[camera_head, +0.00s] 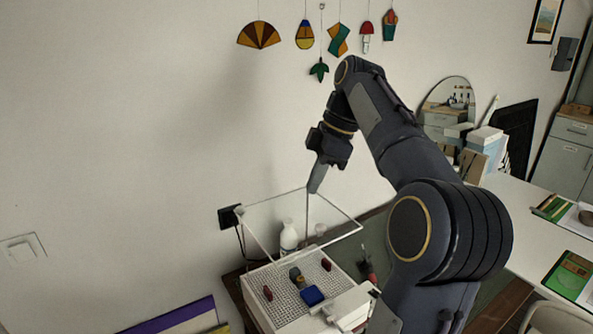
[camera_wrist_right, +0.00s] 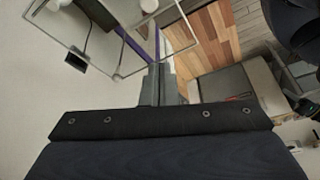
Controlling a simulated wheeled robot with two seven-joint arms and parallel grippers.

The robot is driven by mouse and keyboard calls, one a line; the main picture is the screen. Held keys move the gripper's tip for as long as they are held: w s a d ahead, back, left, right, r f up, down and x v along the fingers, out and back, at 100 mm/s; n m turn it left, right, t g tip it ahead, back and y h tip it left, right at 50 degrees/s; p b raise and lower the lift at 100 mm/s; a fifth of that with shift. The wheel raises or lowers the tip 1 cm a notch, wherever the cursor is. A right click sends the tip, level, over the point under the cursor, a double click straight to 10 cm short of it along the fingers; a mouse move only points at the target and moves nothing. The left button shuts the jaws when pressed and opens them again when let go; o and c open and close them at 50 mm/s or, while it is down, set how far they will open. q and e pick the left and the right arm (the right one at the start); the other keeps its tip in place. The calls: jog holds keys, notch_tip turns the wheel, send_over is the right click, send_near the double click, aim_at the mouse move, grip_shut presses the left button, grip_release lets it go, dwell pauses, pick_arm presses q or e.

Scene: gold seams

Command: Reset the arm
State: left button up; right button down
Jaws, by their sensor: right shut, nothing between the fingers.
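My right arm (camera_head: 432,230) reaches up from the lower right and bends over at a raised elbow. My right gripper (camera_head: 317,182) hangs down in front of the wall, near the top edge of a clear open-framed box. It is shut and empty. In the right wrist view its closed fingers (camera_wrist_right: 162,85) sit together at the middle, with nothing between them. My left gripper is in neither view.
A white machine with a perforated top (camera_head: 283,307) and clear guard (camera_head: 262,202) stands below the gripper. On it lie a blue block (camera_head: 312,295) and small red pieces. A white bottle (camera_head: 289,238) stands behind. Coloured ornaments (camera_head: 259,36) hang on the wall. A white table (camera_head: 528,232) is at right.

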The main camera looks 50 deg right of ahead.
jog(key=s+a+f+m+t, duration=0.1)
jog(key=s+a+f+m, duration=0.4)
jog(key=a+f, duration=0.5)
jog(key=s+a+f+m+t, duration=0.2)
jog(key=s+a+f+m, duration=0.4)
jog(key=a+f, duration=0.4)
jog(key=s+a, duration=0.1)
jog(key=a, duration=0.3)
jog(key=shift+s+a+f+m+y, duration=0.15)
jog(key=shift+a+m+y, duration=0.15)
jog(key=shift+a+y, duration=0.1)
